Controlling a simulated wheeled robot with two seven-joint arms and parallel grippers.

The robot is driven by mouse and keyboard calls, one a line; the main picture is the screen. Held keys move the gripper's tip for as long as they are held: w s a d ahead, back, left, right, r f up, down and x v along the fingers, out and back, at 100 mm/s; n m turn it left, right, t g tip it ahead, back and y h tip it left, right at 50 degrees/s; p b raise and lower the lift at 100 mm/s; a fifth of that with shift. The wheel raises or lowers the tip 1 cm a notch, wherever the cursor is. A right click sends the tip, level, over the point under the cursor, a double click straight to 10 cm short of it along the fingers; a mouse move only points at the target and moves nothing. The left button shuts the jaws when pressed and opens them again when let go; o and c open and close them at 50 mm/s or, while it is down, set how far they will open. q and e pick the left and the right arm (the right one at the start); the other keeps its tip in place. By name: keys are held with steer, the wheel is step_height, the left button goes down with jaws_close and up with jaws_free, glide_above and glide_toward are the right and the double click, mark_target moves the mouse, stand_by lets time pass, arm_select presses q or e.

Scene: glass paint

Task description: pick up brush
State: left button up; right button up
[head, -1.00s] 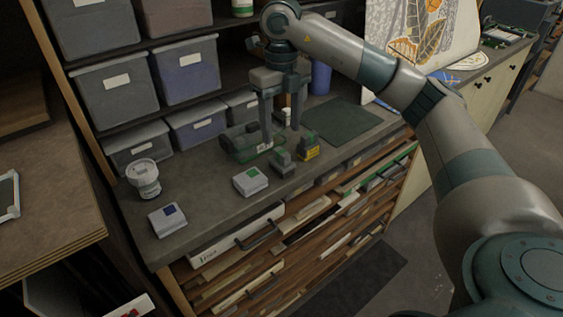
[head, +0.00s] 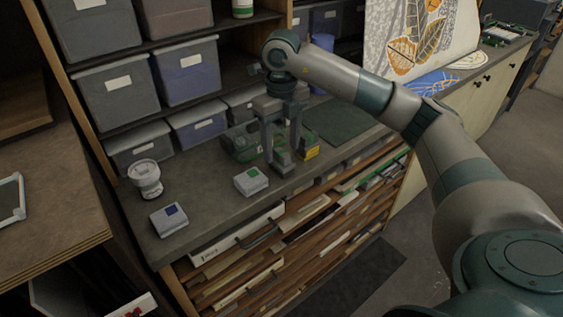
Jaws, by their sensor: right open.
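My right gripper (head: 282,148) points down over the grey counter, its two fingers apart. It is right above a small dark grey block-like thing (head: 283,164), with the fingertips close to its top. I cannot tell whether they touch it. No brush shows clearly, and I cannot tell whether this dark thing is the brush. A yellow and dark block (head: 311,152) sits just right of the fingers. A green and dark item (head: 240,147) lies behind and left of them, partly hidden by the gripper. My left gripper is not in view.
On the counter (head: 212,180) stand a white jar (head: 146,178), a box with a blue square (head: 169,220) and one with a green square (head: 251,182). A dark mat (head: 345,122) lies to the right. Grey bins (head: 115,92) line the back. Open drawers (head: 300,235) are below.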

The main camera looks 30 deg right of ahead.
mark_target(282, 152)
steer(key=shift+f+p, duration=0.3)
steer(key=shift+p, duration=0.05)
step_height(282, 152, down, 3)
steer(key=shift+w+d+f+p, duration=0.1)
steer(key=shift+w+d+p, duration=0.05)
steer(key=shift+p, duration=0.65)
steer(key=shift+f, duration=0.45)
steer(key=c, duration=1.2)
